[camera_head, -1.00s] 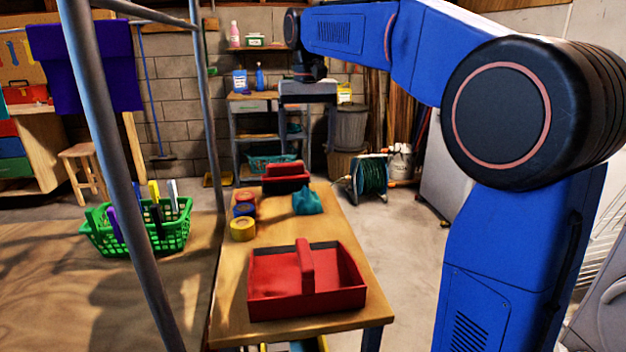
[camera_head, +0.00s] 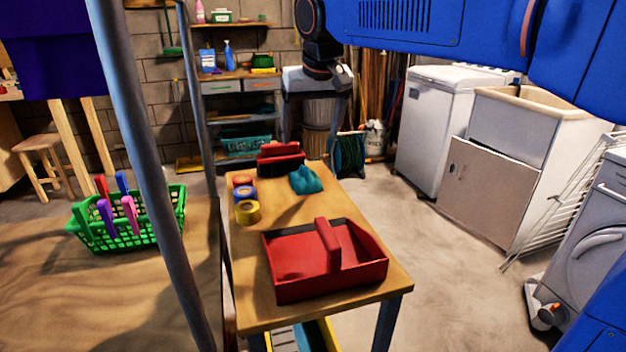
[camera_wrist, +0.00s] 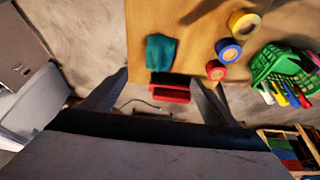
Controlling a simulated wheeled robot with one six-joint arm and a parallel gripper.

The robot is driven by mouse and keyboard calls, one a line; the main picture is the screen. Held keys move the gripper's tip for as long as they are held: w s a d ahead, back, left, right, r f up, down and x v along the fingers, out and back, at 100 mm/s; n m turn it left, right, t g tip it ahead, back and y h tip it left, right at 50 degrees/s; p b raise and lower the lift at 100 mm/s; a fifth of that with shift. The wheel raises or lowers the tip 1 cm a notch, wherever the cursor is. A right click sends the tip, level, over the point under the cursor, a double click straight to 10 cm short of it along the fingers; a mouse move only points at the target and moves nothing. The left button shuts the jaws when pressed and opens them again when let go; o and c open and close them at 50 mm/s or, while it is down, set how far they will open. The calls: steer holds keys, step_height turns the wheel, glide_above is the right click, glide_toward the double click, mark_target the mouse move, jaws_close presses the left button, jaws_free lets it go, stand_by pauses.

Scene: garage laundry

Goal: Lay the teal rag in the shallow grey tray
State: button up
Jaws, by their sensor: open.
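The teal rag (camera_head: 305,180) lies crumpled on the wooden table (camera_head: 255,295), right of the tape rolls and near a small red caddy. The wrist view also shows the rag (camera_wrist: 161,52), beyond and between the fingers. My gripper (camera_head: 316,150) hangs fingers down past the far end of the table in the head view. In the wrist view my gripper (camera_wrist: 160,78) has its fingers wide apart, with nothing between them. The fingers are apart from the rag. I cannot make out a shallow grey tray in either view.
A large red caddy (camera_head: 290,278) stands at the table's near end, a small red caddy (camera_head: 279,158) at the far end. Tape rolls (camera_head: 247,211) line the left edge. A pole (camera_head: 150,180) and green basket (camera_head: 130,220) are left.

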mark_target(306, 168)
steer(key=x, duration=1)
steer(key=shift+d, duration=0.1)
steer(key=shift+d+x, duration=0.2)
steer(key=shift+x, duration=2.45)
steer(key=shift+w+a, duration=0.1)
steer(key=shift+w, duration=0.1)
steer(key=c, duration=1.2)
steer(key=shift+r, duration=0.1)
